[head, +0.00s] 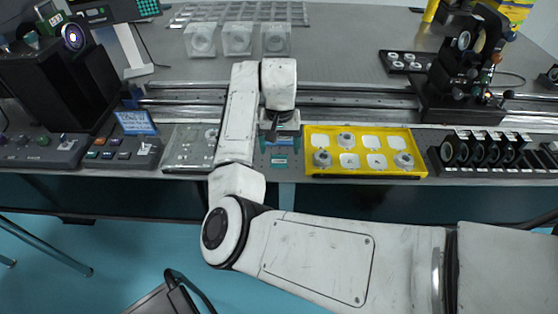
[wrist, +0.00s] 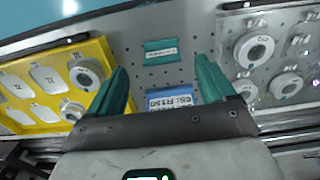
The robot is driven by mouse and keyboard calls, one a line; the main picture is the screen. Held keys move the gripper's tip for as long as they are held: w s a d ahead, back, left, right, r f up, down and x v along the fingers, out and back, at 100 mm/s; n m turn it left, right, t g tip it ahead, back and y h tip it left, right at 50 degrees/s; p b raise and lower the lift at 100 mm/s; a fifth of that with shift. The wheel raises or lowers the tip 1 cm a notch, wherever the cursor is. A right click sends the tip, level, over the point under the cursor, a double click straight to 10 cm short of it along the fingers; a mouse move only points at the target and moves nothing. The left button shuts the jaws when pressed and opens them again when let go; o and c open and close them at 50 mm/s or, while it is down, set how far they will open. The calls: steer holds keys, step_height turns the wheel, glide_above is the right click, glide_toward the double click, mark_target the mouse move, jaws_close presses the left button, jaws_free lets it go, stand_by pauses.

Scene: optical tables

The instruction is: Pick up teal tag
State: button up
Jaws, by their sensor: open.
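The teal tag (wrist: 160,52) lies flat on the perforated table top in the wrist view, a small rectangle with dark print on a pale label. It shows in the head view (head: 279,160) near the front edge, just in front of my gripper (head: 281,142). In the wrist view my gripper (wrist: 160,65) has its two teal fingers spread wide and nothing between them is held. The tag appears between and slightly beyond the fingertips. A blue tag (wrist: 170,97) with print lies nearer the gripper's palm, partly hidden by it.
A yellow tray (head: 365,172) with round mounts stands right of my gripper in the head view. A grey metal plate (head: 184,158) with fittings lies to the left. Black lens holders (head: 480,150) stand farther right. A narrow strip of bare table separates tray and plate.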

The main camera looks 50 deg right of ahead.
mark_target(279, 156)
steer(key=shift+w+f, duration=0.1)
steer(key=shift+f, duration=2.25)
steer(key=shift+c, duration=0.5)
steer(key=c, duration=1)
steer(key=shift+r, duration=0.1)
